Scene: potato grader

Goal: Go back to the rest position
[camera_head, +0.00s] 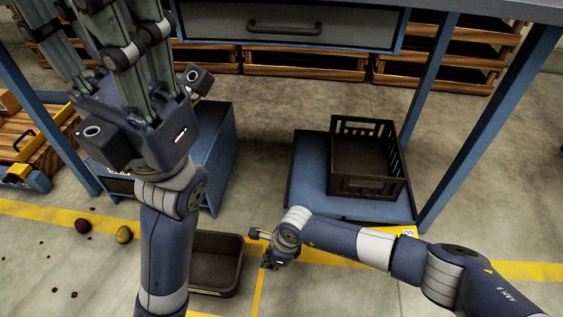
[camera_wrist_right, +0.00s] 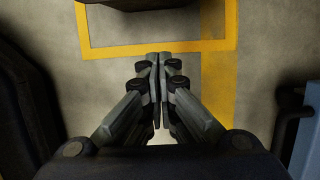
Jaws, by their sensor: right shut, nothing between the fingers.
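My right gripper (camera_head: 268,262) is low over the concrete floor, beside the right edge of a dark shallow tray, at the end of the arm from the lower right. In the right wrist view its fingers (camera_wrist_right: 158,62) are together and empty, pointing towards a yellow floor line. My left arm rises from the bottom, left of centre, and my left gripper (camera_head: 115,45) is large and close to the head camera at the upper left. The upper ends of its fingers run to the top edge of the picture, so its opening is unclear.
The dark tray (camera_head: 240,265) lies between my arms. A black crate (camera_head: 368,187) sits on a low blue platform (camera_head: 308,180) under a blue-framed bench with a drawer (camera_head: 290,25). A dark red potato (camera_head: 83,226) and a yellow potato (camera_head: 124,234) lie on the floor at left.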

